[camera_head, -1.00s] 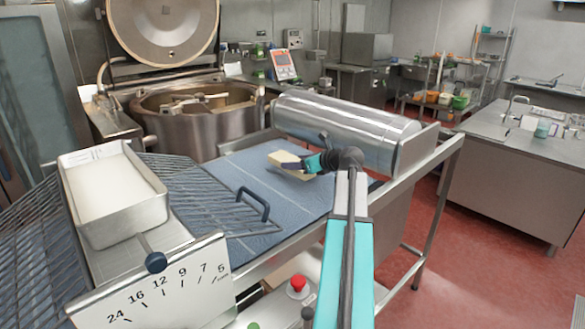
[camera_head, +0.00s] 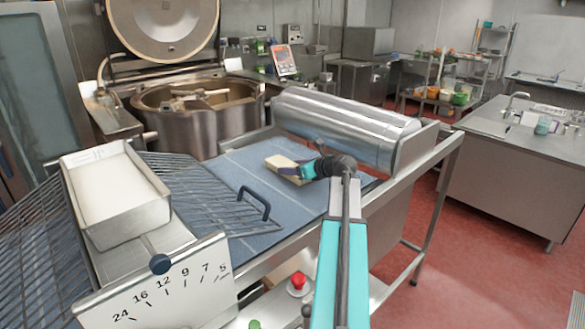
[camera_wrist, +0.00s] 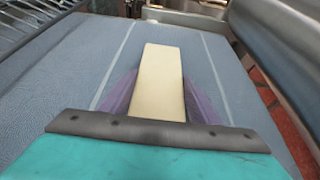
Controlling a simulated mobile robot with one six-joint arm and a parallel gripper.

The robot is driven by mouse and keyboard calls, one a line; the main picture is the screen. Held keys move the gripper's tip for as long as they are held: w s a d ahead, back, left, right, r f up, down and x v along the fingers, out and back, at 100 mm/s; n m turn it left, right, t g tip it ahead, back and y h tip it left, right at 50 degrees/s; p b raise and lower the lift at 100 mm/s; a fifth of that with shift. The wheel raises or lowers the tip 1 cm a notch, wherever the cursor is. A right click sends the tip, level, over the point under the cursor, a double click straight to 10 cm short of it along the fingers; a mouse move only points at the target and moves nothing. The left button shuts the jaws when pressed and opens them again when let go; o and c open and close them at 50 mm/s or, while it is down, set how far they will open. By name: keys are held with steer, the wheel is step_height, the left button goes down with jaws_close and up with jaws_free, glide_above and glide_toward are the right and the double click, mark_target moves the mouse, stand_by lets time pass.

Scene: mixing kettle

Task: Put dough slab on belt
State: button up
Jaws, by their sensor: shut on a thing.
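The dough slab (camera_head: 283,163) is a pale cream block low over the blue belt (camera_head: 236,172), near the steel roller. It also shows in the wrist view (camera_wrist: 161,82), flat and lengthwise, with a purple finger along each side. My gripper (camera_head: 290,169) is shut on the slab, and the slab's far end sticks out beyond the fingertips. The belt's bare cloth spreads around the slab in the wrist view (camera_wrist: 65,75). I cannot tell whether the slab's underside touches the belt.
The steel roller (camera_head: 345,128) lies across the belt's back right side. A wire guard (camera_head: 205,203) with a dark handle covers the belt's left part. A flour tray (camera_head: 112,195) stands at left. The mixing kettle (camera_head: 195,115) stands open behind. A red button (camera_head: 298,281) is in front.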

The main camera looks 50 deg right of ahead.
steer(key=shift+f, duration=0.3)
steer(key=o, duration=1.6)
steer(key=shift+f, duration=0.1)
steer(key=b+v, duration=0.3)
steer(key=v, duration=0.7)
steer(key=shift+s, duration=0.35)
steer(key=shift+v, duration=0.8)
steer(key=shift+o, duration=0.3)
steer(key=shift+w, duration=0.15)
